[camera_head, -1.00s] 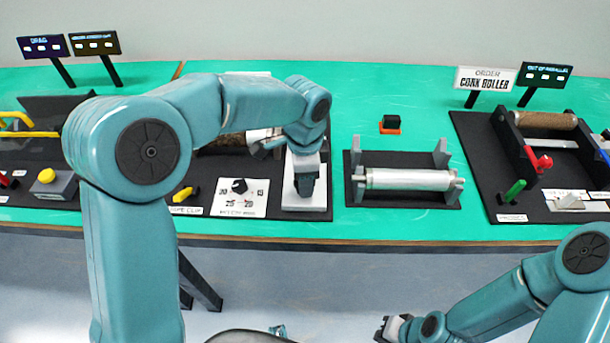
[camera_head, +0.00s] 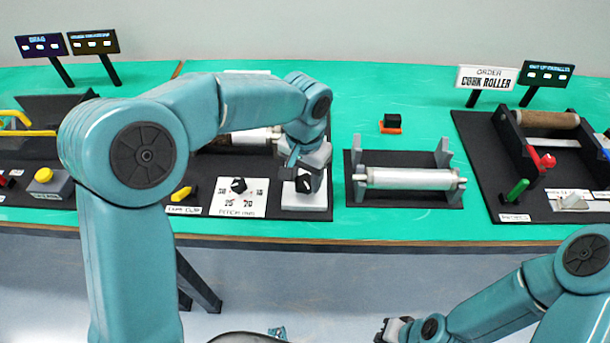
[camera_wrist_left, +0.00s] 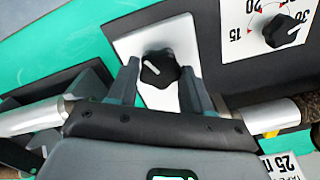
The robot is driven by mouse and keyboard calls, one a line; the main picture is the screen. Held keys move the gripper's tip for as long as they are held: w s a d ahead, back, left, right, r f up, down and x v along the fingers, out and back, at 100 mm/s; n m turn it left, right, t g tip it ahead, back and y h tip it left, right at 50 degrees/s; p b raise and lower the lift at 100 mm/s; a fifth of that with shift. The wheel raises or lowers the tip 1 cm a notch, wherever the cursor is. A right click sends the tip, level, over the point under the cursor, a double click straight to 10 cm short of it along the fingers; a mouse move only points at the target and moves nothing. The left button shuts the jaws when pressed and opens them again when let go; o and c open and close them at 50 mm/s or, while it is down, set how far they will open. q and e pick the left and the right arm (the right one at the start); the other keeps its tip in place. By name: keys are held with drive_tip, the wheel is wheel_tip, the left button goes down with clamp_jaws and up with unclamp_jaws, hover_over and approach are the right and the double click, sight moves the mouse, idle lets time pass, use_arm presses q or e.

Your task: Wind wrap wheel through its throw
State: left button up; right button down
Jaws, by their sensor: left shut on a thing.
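The wrap wheel appears to be the black lobed knob (camera_wrist_left: 160,68) with a white pointer line, on a white plate (camera_wrist_left: 205,38) in the left wrist view. In the head view, the black knob (camera_head: 303,183) sits on a white block (camera_head: 304,203) at the right end of a dark board. My left gripper (camera_wrist_left: 160,85) is shut on the knob, one finger on each side. In the head view, my left gripper (camera_head: 302,174) comes down over it, partly hidden by the wrist. My right gripper (camera_head: 388,329) is low in front of the table; its jaws are too small to read.
A dial plate (camera_head: 239,198) with a black pointer knob is left of the wheel. A silver roller (camera_head: 410,179) in a grey stand is to its right. An orange-and-black block (camera_head: 391,124) lies behind. A board with red and green handles (camera_head: 515,189) is farther right.

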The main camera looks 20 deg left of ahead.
use_arm(q)
drive_tip(key=n, duration=0.4)
drive_tip(key=shift+n+b, duration=0.3)
drive_tip(key=shift+b, duration=0.05)
drive_tip(key=n, duration=0.3)
drive_tip(key=shift+n+b, duration=0.3)
drive_tip(key=n+b, duration=0.1)
drive_tip(key=n, duration=0.9)
drive_tip(key=shift+n+b, duration=0.3)
drive_tip(key=shift+n, duration=0.1)
drive_tip(key=n, duration=0.4)
drive_tip(key=shift+n+b, duration=0.3)
drive_tip(key=n, duration=0.3)
drive_tip(key=shift+n, duration=0.3)
drive_tip(key=shift+n+b, duration=0.45)
drive_tip(key=shift+n, duration=1.45)
